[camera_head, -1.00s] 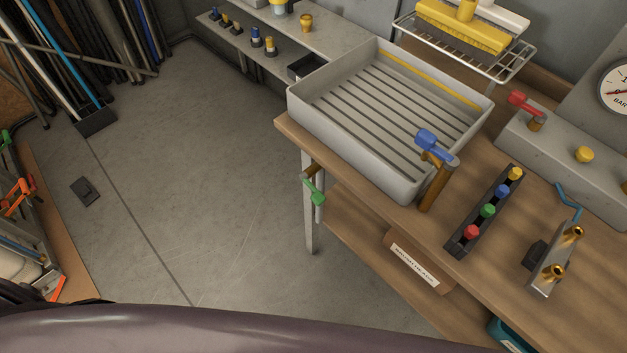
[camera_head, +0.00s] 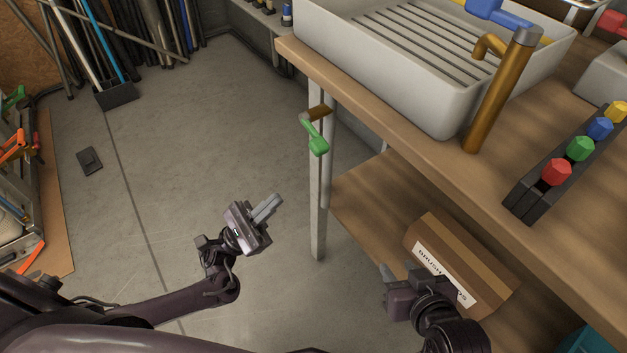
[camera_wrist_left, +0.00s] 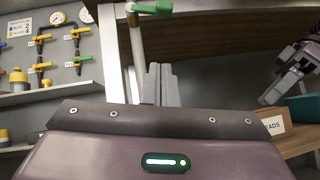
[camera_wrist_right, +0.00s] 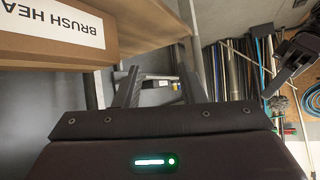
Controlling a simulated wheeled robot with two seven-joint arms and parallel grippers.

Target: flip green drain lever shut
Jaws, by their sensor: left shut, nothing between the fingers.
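The green drain lever (camera_head: 317,142) hangs on a brass fitting under the front left edge of the sink table, beside the table leg. Its green handle points down and slightly right in the head view. It also shows at the top of the left wrist view (camera_wrist_left: 152,9). My left gripper (camera_head: 276,202) is shut and empty, below and left of the lever, apart from it, fingers pointing up and right. My right gripper (camera_head: 385,272) is open and empty, lower right, in front of the cardboard box. Its two fingers stand apart in the right wrist view (camera_wrist_right: 156,88).
A labelled cardboard box (camera_head: 440,250) sits on the lower shelf.

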